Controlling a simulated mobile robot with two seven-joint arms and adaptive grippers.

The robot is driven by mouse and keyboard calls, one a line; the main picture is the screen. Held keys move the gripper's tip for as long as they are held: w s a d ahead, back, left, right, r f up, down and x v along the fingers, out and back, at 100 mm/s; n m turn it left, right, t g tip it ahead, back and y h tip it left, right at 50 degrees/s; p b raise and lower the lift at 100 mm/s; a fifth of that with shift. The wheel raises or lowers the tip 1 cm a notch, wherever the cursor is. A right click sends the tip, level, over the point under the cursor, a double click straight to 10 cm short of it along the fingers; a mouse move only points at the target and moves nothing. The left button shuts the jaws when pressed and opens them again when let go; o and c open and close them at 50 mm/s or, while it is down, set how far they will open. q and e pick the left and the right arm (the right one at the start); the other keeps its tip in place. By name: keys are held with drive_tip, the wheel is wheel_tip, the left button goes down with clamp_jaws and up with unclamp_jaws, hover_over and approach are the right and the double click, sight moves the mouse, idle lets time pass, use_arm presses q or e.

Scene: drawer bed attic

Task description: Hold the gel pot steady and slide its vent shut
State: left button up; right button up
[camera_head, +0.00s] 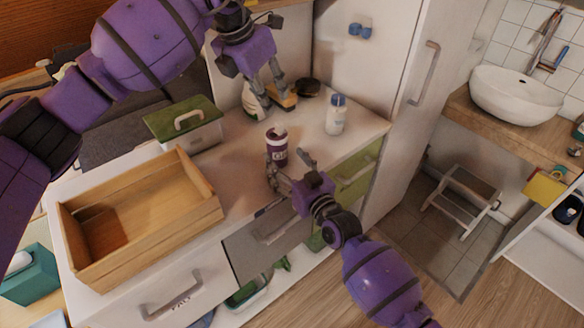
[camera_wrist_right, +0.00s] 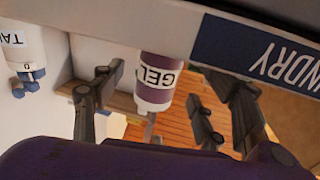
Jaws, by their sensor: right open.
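The gel pot (camera_head: 277,147) is a purple jar with a white label band and a pale lid, upright on the white counter. It also shows in the right wrist view (camera_wrist_right: 158,78), upside down, with GEL on its label. The lid top has a dark patch in the head view; the vent is too small to make out. My right gripper (camera_head: 288,167) is open just in front of the pot, its fingers spread to either side, with no clear contact. My left gripper (camera_head: 279,99) is above and behind the pot, fingers apart, apparently empty.
A white bottle with a blue cap (camera_head: 335,114) stands right of the pot. An orange-yellow item (camera_head: 287,99) and a dark round item (camera_head: 308,87) lie behind. A green-lidded box (camera_head: 185,123) and an open wooden drawer box (camera_head: 140,215) are left. Drawer fronts are below.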

sight(282, 157)
drive_tip(key=x, duration=0.4)
drive_tip(key=shift+w+a, duration=0.2)
drive_tip(key=shift+w, duration=0.15)
